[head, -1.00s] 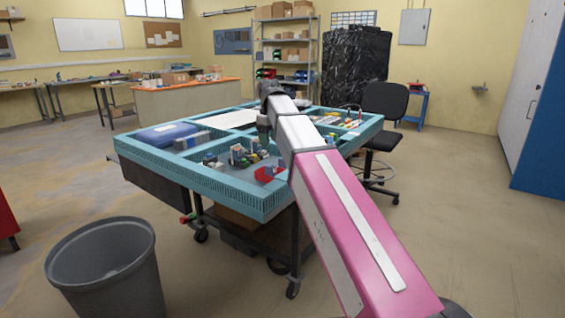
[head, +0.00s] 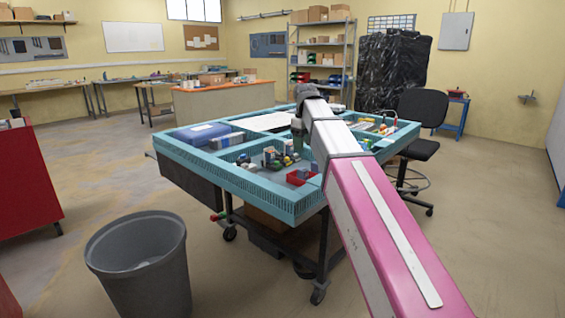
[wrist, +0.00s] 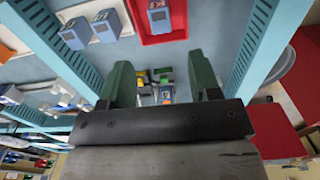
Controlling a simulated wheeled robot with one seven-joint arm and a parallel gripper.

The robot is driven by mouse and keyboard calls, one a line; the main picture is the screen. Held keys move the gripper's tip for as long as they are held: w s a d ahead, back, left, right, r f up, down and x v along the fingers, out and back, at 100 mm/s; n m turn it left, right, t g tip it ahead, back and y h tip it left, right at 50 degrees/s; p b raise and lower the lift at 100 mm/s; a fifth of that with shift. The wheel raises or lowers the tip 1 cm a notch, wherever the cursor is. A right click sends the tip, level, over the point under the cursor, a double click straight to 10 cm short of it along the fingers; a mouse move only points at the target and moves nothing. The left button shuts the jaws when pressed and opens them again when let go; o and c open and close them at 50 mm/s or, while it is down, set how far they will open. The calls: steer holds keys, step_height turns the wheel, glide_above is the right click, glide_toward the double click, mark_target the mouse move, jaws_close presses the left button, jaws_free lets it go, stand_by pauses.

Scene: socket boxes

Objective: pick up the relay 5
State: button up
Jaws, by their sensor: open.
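My gripper (wrist: 162,78) is open, with its two green fingers apart and nothing held between them. Beyond the fingers, small grey, yellow and green parts (wrist: 160,88) show in the gap, partly hidden by the gripper. Another such module (wrist: 158,15) sits in a red bin (wrist: 178,33). I cannot read any label, so I cannot tell which one is relay 5. In the head view, my arm reaches over the teal-edged table (head: 245,200), and the fingertips are not clear.
Raised teal dividers (wrist: 262,45) flank the gripper's compartment. The red bin (head: 300,177) also shows near the table's front corner. A grey waste bin (head: 140,265) stands in front, a red cabinet (head: 28,180) at left and a black chair (head: 422,115) at right.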

steer(key=shift+o, duration=0.4)
steer(key=shift+t+y, duration=0.4)
steer(key=shift+y, duration=0.2)
steer(key=w+d, duration=0.1)
steer(key=d, duration=0.1)
steer(key=w+d, duration=0.2)
steer(key=w+d+f, duration=0.1)
steer(key=w+d, duration=0.1)
steer(key=shift+d, duration=0.15)
glide_above(316, 168)
steer(key=f, duration=0.5)
steer(key=shift+w+d+f, duration=0.25)
steer(key=shift+d, duration=0.05)
steer(key=shift+w+a+f, duration=0.1)
steer(key=shift+w+f, duration=0.1)
steer(key=shift+f, duration=0.65)
steer(key=shift+w+a+f, duration=0.1)
steer(key=shift+w+f, duration=0.15)
steer(key=shift+f, duration=0.6)
steer(key=shift+w+f, duration=0.2)
steer(key=shift+f, duration=0.65)
steer(key=c, duration=1.1)
